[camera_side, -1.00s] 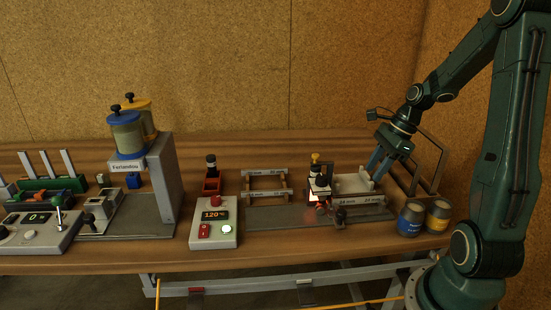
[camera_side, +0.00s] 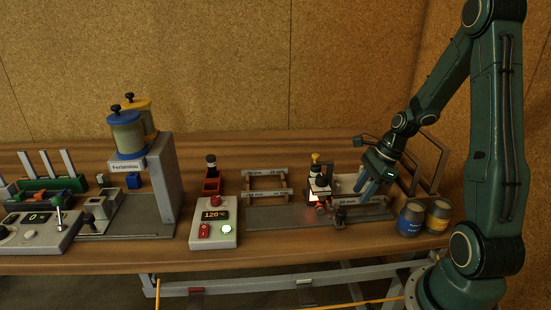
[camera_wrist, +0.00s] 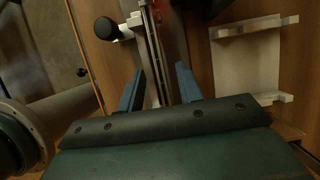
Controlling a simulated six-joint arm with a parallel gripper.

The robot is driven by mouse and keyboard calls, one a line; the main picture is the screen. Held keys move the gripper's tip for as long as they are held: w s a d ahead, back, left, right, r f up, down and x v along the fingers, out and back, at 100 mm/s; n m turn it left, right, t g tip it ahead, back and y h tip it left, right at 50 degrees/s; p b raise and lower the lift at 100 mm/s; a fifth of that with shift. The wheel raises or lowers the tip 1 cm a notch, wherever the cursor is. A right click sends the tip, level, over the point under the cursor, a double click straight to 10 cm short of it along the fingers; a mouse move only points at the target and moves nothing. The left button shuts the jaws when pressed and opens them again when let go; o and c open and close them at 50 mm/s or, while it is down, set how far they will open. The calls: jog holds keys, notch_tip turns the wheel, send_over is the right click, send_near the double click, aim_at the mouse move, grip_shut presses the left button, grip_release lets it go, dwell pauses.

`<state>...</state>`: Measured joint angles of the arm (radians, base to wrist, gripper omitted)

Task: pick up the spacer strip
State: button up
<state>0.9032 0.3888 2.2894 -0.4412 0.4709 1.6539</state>
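My gripper (camera_side: 366,188) hangs over the right part of the grey rail plate (camera_side: 275,217), in front of the white cradle (camera_side: 346,182). In the wrist view its two blue fingers (camera_wrist: 160,90) stand apart, with a long narrow grey metal strip or rail (camera_wrist: 155,75) running lengthwise between them. I cannot tell whether this is the spacer strip or part of the fixture. No contact with the fingers is clear. The white cradle also shows in the wrist view (camera_wrist: 245,65), right of the fingers.
A glowing heated unit (camera_side: 318,183) and a dark clamp knob (camera_side: 340,214) stand just left of my gripper. A rack with labelled bars (camera_side: 267,172), a control box (camera_side: 214,228) and a dispenser (camera_side: 160,180) are farther left. Two cans (camera_side: 411,219) (camera_side: 438,216) and an upright frame (camera_side: 432,160) stand right.

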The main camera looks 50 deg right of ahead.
jog(key=shift+w+a+f, duration=0.15)
jog(key=shift+f, duration=0.4)
grip_shut()
